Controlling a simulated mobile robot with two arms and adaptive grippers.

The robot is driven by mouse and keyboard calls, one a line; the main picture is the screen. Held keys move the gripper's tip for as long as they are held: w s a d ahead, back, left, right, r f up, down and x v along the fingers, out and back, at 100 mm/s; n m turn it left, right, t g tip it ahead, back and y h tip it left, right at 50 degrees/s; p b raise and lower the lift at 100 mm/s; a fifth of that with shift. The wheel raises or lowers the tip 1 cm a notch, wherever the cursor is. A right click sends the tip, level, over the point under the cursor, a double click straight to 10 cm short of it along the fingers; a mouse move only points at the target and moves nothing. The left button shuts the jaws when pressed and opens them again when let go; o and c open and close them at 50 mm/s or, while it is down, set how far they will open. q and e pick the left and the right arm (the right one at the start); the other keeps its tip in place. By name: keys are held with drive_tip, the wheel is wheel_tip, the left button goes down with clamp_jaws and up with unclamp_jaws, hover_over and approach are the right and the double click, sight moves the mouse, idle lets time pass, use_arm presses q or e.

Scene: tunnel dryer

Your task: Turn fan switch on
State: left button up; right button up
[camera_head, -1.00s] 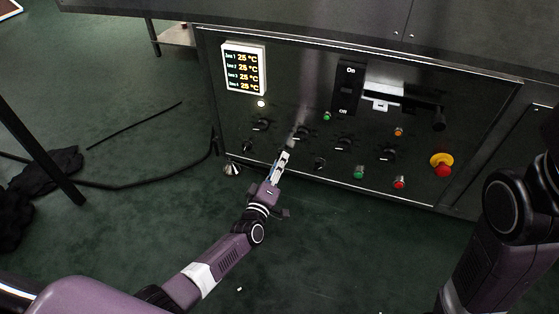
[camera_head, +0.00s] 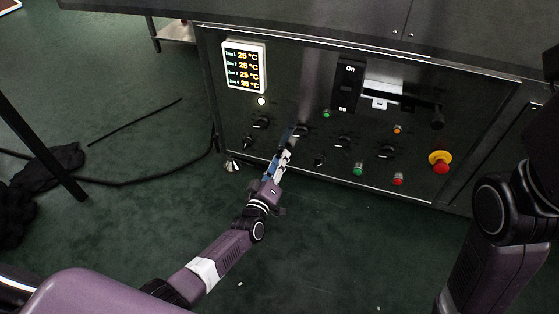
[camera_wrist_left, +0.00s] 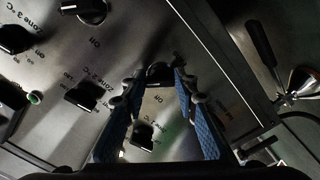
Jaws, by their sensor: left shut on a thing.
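The dark control panel (camera_head: 440,115) of the dryer carries several black rotary knobs. My left gripper (camera_head: 286,146) reaches its lower left part, in front of the knobs. In the left wrist view, the blue-padded fingers of my left gripper (camera_wrist_left: 158,82) stand on both sides of a black knob (camera_wrist_left: 159,72) with an ON mark beside it, and are shut on it. Which knob carries the fan label cannot be read. Another black knob (camera_wrist_left: 143,135) shows between the fingers, closer to the wrist. My right gripper is out of view.
A temperature display (camera_head: 244,67) reads 25 °C on its lines. Cables lie on the floor at left.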

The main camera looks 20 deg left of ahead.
use_arm(q)
drive_tip(key=o, duration=1.1)
drive_tip(key=shift+f, duration=0.1)
drive_tip(key=shift+o, duration=0.3)
